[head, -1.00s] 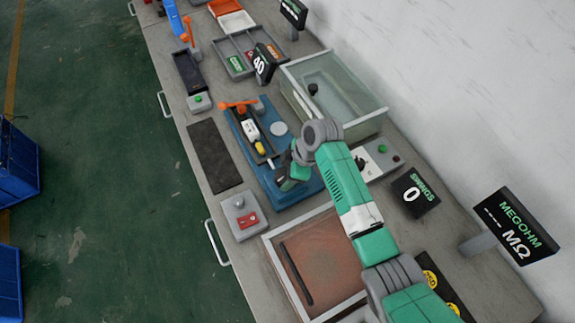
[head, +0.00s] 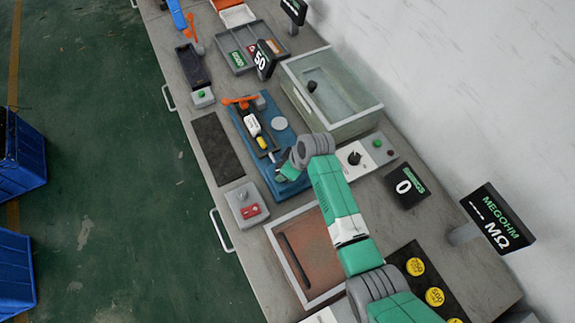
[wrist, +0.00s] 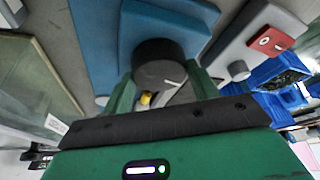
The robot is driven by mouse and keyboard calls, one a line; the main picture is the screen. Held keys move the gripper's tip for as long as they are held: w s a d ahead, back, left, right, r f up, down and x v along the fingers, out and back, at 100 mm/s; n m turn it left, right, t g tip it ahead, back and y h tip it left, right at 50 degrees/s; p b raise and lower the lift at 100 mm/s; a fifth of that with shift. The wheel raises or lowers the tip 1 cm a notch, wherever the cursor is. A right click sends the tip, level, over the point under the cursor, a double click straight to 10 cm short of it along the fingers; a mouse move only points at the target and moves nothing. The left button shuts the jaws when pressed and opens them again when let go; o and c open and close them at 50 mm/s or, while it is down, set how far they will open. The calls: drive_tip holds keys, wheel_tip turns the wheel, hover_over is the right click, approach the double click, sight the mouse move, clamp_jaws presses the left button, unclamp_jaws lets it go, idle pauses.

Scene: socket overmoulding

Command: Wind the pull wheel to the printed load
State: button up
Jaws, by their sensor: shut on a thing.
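The dark round pull wheel (wrist: 160,62) with a white index line sits on the blue test stand (wrist: 95,35) in the wrist view. My gripper (wrist: 158,75) has its two green fingers on either side of the wheel, shut on it. In the head view the gripper (head: 288,170) is over the near end of the blue stand (head: 278,188), and the wheel is hidden there. A white and yellow part (head: 253,127) lies in the stand's dark channel, below an orange lever (head: 240,100). I cannot make out a printed load.
A glass tank (head: 335,95) stands right of the stand. A grey box with a red switch (head: 247,205) and a wooden-floored tray (head: 312,255) are near. A dark mat (head: 217,147) lies left. A SWINGS display (head: 406,187) reads 0; a megohm display (head: 497,217) is right.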

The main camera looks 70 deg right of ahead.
idle(0.3)
drive_tip(key=o, duration=1)
drive_tip(key=p+v, duration=0.1)
drive_tip(key=v, duration=0.7)
